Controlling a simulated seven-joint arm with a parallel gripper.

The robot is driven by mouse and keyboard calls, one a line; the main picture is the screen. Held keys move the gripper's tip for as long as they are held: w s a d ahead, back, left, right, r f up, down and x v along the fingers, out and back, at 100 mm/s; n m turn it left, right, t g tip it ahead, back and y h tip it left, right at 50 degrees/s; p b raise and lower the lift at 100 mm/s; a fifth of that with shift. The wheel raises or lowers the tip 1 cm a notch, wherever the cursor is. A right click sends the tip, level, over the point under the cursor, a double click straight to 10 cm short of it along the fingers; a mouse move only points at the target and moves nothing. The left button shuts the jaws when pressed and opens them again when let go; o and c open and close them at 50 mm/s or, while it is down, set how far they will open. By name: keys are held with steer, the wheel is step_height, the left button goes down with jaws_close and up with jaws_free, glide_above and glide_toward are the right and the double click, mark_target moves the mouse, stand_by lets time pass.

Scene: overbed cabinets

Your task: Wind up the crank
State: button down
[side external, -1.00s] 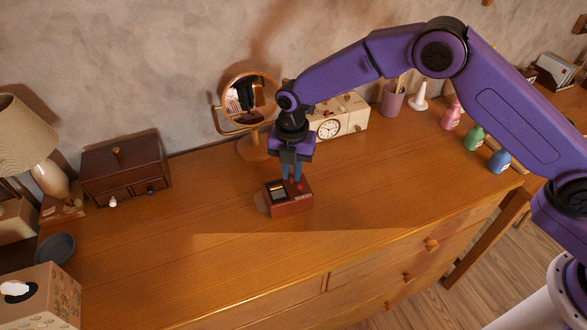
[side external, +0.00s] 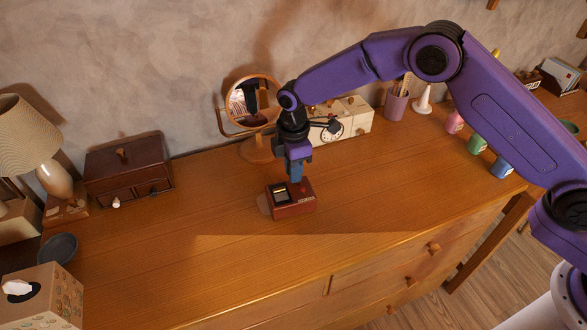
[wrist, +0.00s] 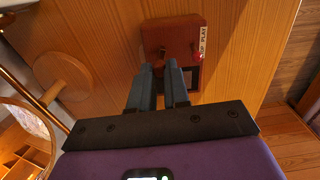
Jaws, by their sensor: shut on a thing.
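A small red-brown box (side external: 291,205) stands on the wooden dresser top, below my gripper. It has a dark window framed in pale metal on its top and a small red knob (side external: 304,190). In the wrist view the box (wrist: 165,38) shows a pale label reading "PLAY". My gripper (side external: 294,180) points down, with its fingertips at the top of the box near its back edge. In the wrist view the two fingers (wrist: 159,68) are close together over the box. The crank is hidden between or behind the fingers, so I cannot see its angle.
A round mirror (side external: 254,103) and a cream clock box (side external: 350,118) stand behind my gripper. A dark drawer box (side external: 128,170) and a lamp (side external: 26,133) are at the left. Small bottles (side external: 477,144) stand at the right. The dresser front is clear.

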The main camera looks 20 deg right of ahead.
steer(key=m, duration=0.4)
steer(key=shift+w+d+m, duration=0.15)
steer(key=shift+w+m, duration=0.1)
steer(key=shift+m, duration=0.05)
steer(key=m, duration=0.3)
steer(key=shift+w+d+m, duration=0.1)
steer(key=shift+d+m, duration=0.05)
steer(key=shift+m, duration=0.15)
steer(key=m, duration=0.3)
steer(key=shift+d+m, duration=0.2)
steer(key=shift+m, duration=0.1)
steer(key=m, duration=0.3)
steer(key=shift+d+m, duration=0.2)
steer(key=shift+m, duration=0.1)
steer(key=m, duration=0.6)
steer(key=shift+d, duration=0.3)
steer(key=m, duration=0.4)
steer(key=shift+s+d, duration=0.1)
steer(key=shift+s, duration=0.2)
steer(key=shift+s+m, duration=0.15)
steer(key=shift+m, duration=1.55)
